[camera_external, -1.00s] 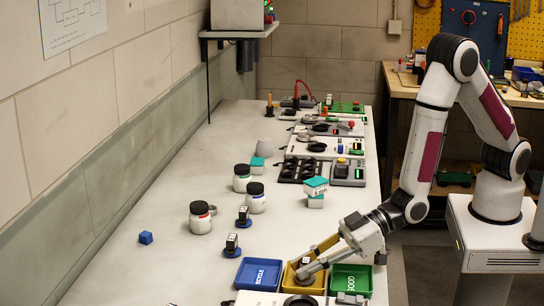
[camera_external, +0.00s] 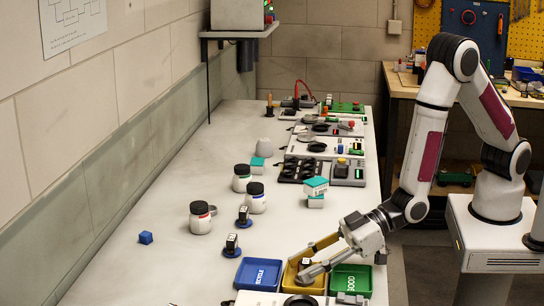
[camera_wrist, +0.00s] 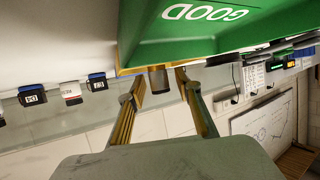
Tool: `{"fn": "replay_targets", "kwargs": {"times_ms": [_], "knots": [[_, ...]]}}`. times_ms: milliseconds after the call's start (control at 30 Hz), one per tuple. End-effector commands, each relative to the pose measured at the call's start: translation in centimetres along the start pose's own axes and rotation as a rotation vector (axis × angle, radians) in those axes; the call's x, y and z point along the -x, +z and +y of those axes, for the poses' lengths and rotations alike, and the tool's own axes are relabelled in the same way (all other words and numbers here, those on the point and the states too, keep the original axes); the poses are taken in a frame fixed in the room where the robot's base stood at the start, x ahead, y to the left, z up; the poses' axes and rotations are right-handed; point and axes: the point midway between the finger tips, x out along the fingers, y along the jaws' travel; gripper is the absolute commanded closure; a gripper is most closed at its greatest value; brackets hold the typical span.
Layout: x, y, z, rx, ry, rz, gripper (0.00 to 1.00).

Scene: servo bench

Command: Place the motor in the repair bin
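The yellow bin (camera_external: 291,285) stands between the blue bin marked RECYCLE (camera_external: 258,274) and the green bin marked GOOD (camera_external: 351,281); I cannot read its label. A small dark motor with a pale top (camera_external: 305,261) is at the yellow bin, partly hidden by my fingers. My gripper (camera_external: 306,263) is low over that bin, with a finger on either side of the motor. In the wrist view a dark cylinder (camera_wrist: 159,79), apparently the motor, shows between my spread fingertips (camera_wrist: 161,82) with gaps beside it. Its contact with the bin floor is hidden.
Two more small motors on blue bases (camera_external: 243,216) (camera_external: 231,246) stand left of the bins. Several black-lidded jars (camera_external: 200,222), a blue cube (camera_external: 146,238) and teal-white boxes (camera_external: 315,188) are on the bench. The bench's left side has free room.

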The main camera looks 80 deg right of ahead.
Motion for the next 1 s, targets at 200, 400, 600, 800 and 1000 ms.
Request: {"fn": "replay_targets", "kwargs": {"times_ms": [200, 400, 600, 800, 1000], "knots": [[1.6, 0.0, 0.0, 0.000, 0.000, -0.001, 0.66], [3.9, 0.0, 0.0, 0.000, -0.001, 0.000, 0.66], [6.0, 0.0, -0.1, 0.000, -0.001, 0.001, 0.66], [7.2, 0.0, 0.0, -0.001, 0.000, 0.000, 0.66], [7.5, 0.1, 0.0, 0.000, 0.000, -0.001, 0.66]]}}
